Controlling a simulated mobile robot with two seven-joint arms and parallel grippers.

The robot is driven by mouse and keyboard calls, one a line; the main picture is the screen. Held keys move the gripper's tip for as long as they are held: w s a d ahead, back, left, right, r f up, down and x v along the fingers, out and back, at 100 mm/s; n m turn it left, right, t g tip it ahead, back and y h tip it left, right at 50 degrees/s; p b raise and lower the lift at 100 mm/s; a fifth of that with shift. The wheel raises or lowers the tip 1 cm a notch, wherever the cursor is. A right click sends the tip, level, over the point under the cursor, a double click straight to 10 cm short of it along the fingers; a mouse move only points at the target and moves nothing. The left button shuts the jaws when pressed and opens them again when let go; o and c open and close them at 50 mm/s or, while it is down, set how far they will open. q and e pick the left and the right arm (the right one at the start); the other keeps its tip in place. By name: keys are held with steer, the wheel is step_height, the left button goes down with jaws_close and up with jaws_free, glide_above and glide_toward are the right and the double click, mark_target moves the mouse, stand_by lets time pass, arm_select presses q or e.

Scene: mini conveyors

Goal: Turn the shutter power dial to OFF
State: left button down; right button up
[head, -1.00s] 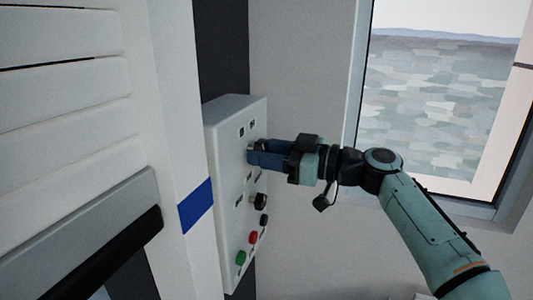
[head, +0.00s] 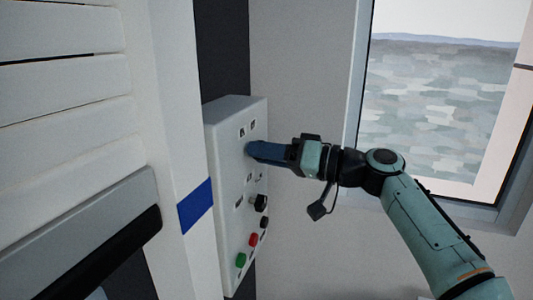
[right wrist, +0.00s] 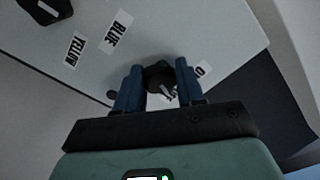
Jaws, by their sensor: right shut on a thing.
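The control box (head: 228,190) is a white panel on the wall, left of centre in the head view. My right gripper (head: 250,150) comes in from the right, its blue fingers against the upper part of the panel. In the right wrist view my right gripper (right wrist: 159,78) has one finger on each side of a black dial (right wrist: 160,74) and is shut on it. The fingers hide this dial in the head view. A label partly covered by a finger shows beside it; its full word cannot be read. My left gripper is not in view.
Below on the panel are another black dial (head: 260,203), a small black knob (head: 263,221), a red button (head: 253,238) and a green button (head: 241,260). A window (head: 440,100) is at right.

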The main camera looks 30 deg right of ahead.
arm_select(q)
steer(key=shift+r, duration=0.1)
arm_select(e)
steer(key=shift+m, duration=0.8)
steer(key=o, duration=1)
steer(key=shift+o, duration=0.2)
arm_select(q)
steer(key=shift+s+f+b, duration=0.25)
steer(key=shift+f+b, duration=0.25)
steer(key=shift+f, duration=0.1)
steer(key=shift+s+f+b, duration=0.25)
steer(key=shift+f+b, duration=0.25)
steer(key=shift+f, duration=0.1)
arm_select(e)
steer(key=v, duration=1.3)
steer(key=shift+s, duration=0.15)
